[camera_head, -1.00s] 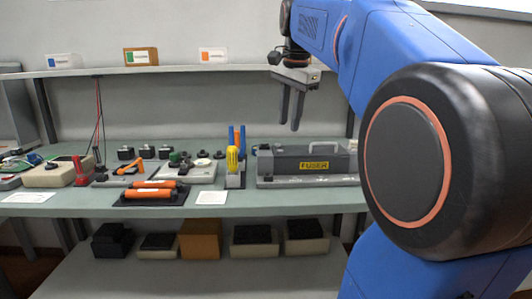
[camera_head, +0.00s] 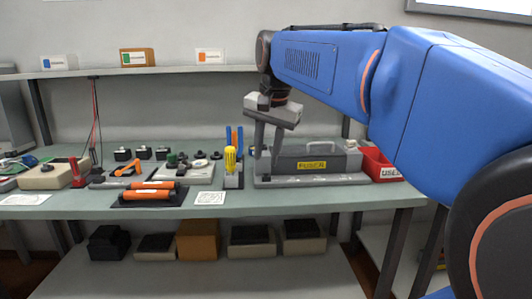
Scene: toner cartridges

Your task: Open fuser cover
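The fuser unit (camera_head: 330,178) is a long grey box on a flat base at the right part of the workbench. Its dark grey cover (camera_head: 325,149) lies shut on top, with a yellow FUSER label (camera_head: 312,165) on the front and a raised handle. My gripper (camera_head: 268,157) points down at the left end of the fuser, its two fingers apart with nothing visible between them. The fingers overlap the unit's left end in the picture; I cannot tell whether they touch it.
A red bin (camera_head: 380,163) marked USED stands just right of the fuser, partly behind my arm. A holder with a yellow screwdriver (camera_head: 230,160) stands close on the left. Orange cartridges (camera_head: 150,191) lie on a dark mat further left. A shelf (camera_head: 150,70) runs above the bench.

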